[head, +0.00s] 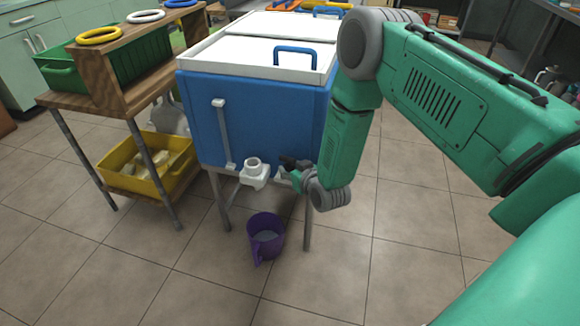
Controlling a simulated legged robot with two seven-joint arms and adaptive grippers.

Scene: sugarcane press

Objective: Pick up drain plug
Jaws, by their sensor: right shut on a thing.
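The blue cooler box (262,125) with a white lid stands on metal legs in the middle of the view. A white drain fitting (254,173) with a round open neck sticks out low on its front. My right gripper (284,168) is just to the right of this fitting, its dark fingers pointing left. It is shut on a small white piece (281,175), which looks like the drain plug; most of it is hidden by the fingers. I cannot tell whether it touches the fitting. My left gripper is out of view.
A purple jug (265,237) stands on the tiled floor below the drain fitting. A wooden stand (120,70) at left holds coloured rings, a green crate (63,74) and a yellow crate (125,184). The floor in front is clear.

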